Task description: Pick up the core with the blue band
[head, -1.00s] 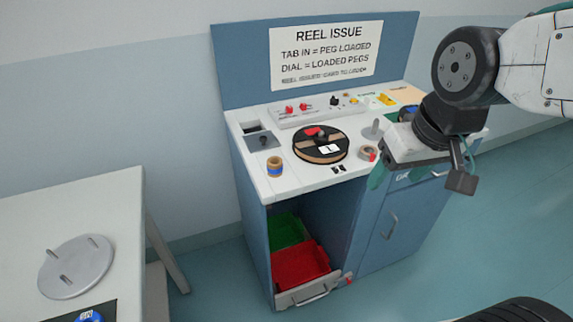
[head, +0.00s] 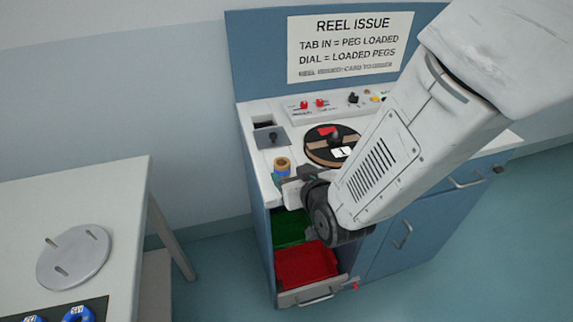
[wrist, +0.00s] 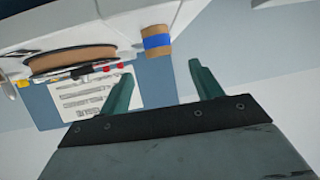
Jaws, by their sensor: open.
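The core with the blue band (head: 282,166) is a small tan cylinder standing on the cabinet's white top near its left front edge. It also shows in the wrist view (wrist: 157,41), beyond the fingertips and between them to the upper middle. My gripper (wrist: 160,78) has two green fingers spread apart with nothing between them. In the head view my gripper (head: 282,184) is at the front of the core, with its fingers partly hidden by my wrist. I cannot tell from the head view how close the fingers are to the core.
A black and tan reel (head: 318,150) lies right of the core, partly behind my arm. A grey switch plate (head: 268,138) is behind the core. Below are a green bin (head: 290,226) and a red bin (head: 305,265). A white table (head: 110,185) with a pegged disc (head: 75,258) stands left.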

